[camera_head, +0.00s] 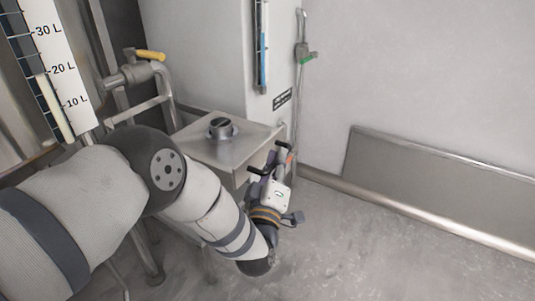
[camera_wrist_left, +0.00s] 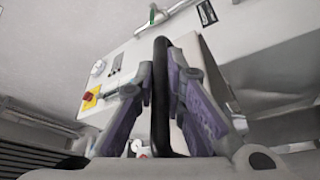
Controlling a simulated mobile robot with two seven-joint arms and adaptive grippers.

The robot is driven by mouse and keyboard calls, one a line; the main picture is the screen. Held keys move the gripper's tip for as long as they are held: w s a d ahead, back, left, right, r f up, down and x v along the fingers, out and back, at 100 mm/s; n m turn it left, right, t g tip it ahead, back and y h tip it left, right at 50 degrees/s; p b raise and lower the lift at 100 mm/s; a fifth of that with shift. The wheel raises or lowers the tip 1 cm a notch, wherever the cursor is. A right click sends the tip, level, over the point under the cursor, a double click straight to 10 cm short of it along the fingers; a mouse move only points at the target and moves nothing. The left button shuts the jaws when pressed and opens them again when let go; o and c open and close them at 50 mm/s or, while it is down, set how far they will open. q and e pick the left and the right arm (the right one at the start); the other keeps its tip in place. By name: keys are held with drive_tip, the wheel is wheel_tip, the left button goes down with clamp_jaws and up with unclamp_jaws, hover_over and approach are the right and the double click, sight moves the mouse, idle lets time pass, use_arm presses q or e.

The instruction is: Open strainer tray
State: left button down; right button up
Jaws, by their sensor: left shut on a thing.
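A steel box (camera_head: 195,148) with a round dark knob (camera_head: 221,128) on top stands left of centre in the head view. I take a black bar handle (camera_wrist_left: 160,95) on its side to belong to the strainer tray; the tray itself is not clearly visible. My left gripper (camera_head: 272,165) is beside the box's right side and shut on this handle. In the left wrist view its purple-grey fingers (camera_wrist_left: 160,85) lie on either side of the bar. Black handle ends also show by the gripper in the head view (camera_head: 257,171). My right gripper is not in view.
A litre scale (camera_head: 60,75) and a yellow-handled valve (camera_head: 150,55) are at the left. A white cabinet (camera_head: 200,50) rises behind the box. A low steel panel (camera_head: 430,185) lines the wall at right. The grey floor (camera_head: 400,260) at the lower right is clear.

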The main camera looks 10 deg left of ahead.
use_arm(q)
drive_tip(key=shift+s+d+f, duration=0.1)
drive_tip(key=shift+s+d, duration=0.1)
drive_tip(key=shift+d, duration=0.3)
drive_tip(key=c, duration=1.9)
unclamp_jaws()
drive_tip(key=shift+s, duration=0.1)
drive_tip(key=v, duration=1.2)
